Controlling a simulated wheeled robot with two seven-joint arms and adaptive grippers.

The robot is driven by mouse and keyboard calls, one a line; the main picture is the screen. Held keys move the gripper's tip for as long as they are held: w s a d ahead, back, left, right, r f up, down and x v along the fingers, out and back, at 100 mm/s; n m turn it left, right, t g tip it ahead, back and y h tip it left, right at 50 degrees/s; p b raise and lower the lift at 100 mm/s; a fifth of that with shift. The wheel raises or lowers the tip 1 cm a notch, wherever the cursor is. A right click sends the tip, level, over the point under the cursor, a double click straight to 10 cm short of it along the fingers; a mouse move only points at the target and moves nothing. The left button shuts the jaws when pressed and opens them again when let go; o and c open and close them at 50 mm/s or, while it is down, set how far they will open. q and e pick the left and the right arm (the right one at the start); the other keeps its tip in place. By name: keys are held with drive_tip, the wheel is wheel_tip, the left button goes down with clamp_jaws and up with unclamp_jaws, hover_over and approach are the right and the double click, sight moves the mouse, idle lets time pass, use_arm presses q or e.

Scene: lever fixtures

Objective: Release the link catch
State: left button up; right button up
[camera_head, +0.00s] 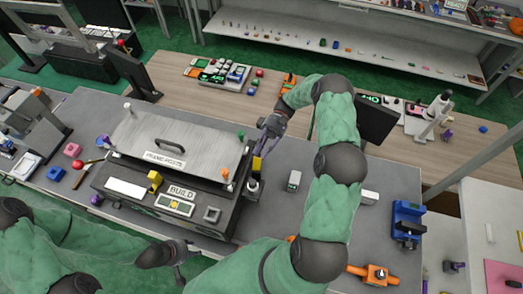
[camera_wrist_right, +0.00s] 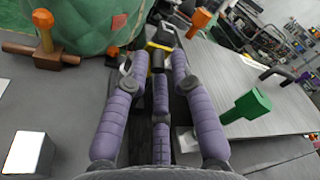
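A yellow and black catch-like piece (camera_head: 256,163) stands at the right edge of the grey lidded press (camera_head: 190,135). In the right wrist view the yellow and black piece (camera_wrist_right: 160,50) lies ahead, between the tips of my purple fingers. My right gripper (camera_head: 265,143) reaches down to it from above; in the wrist view its fingers (camera_wrist_right: 153,65) are spread, with gaps visible beside the piece. I cannot tell whether any finger touches it. My left gripper (camera_head: 183,260) is low in the head view, in front of the press and away from the piece; its fingers are unclear.
A small pale block (camera_head: 294,181) sits right of the press. A blue fixture (camera_head: 406,222) and an orange lever (camera_head: 375,275) are farther right. Bench between them is mostly clear.

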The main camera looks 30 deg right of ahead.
drive_tip(key=shift+w, duration=0.1)
wheel_tip(320, 180, up, 10)
idle(0.8)
idle(0.4)
